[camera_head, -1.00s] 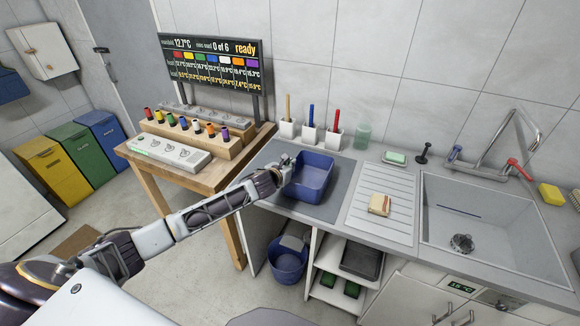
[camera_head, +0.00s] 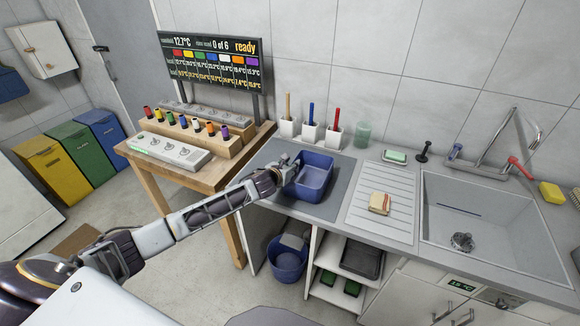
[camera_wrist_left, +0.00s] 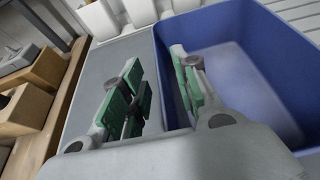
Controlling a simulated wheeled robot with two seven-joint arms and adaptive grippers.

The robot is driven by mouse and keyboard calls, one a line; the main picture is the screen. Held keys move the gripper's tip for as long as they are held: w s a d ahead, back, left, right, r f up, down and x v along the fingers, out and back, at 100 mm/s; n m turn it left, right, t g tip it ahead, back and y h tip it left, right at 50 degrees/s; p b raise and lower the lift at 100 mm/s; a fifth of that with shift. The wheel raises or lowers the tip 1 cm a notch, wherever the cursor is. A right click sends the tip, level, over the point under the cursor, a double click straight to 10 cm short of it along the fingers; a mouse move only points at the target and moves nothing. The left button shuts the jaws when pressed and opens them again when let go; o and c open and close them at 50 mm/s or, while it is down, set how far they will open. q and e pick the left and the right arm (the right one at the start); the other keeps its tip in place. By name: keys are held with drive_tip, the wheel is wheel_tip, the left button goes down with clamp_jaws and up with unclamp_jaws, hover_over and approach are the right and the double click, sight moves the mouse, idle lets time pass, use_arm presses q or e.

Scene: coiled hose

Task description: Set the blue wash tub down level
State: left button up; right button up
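The blue wash tub (camera_head: 316,190) stands upright on the dark grey mat (camera_head: 338,199) at the left end of the counter, and looks level. Its inside looks empty. My left gripper (camera_head: 286,167) is at the tub's left wall. In the left wrist view my left gripper (camera_wrist_left: 160,95) has its green-padded fingers apart, one outside the tub (camera_wrist_left: 240,65) and one inside, with the wall between them. A gap shows between the outer finger and the wall. My right gripper is not in view.
A ribbed drainboard (camera_head: 362,217) with a sponge (camera_head: 380,203) lies right of the mat, then the sink (camera_head: 480,220). White holders with brushes (camera_head: 310,133) stand behind the tub. A wooden table (camera_head: 200,178) with bobbins and a display is at left.

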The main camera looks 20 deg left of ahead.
use_arm(q)
drive_tip(key=v, duration=1.2)
idle(0.6)
drive_tip(key=shift+d, duration=0.1)
drive_tip(key=shift+s+f, duration=0.1)
idle(0.4)
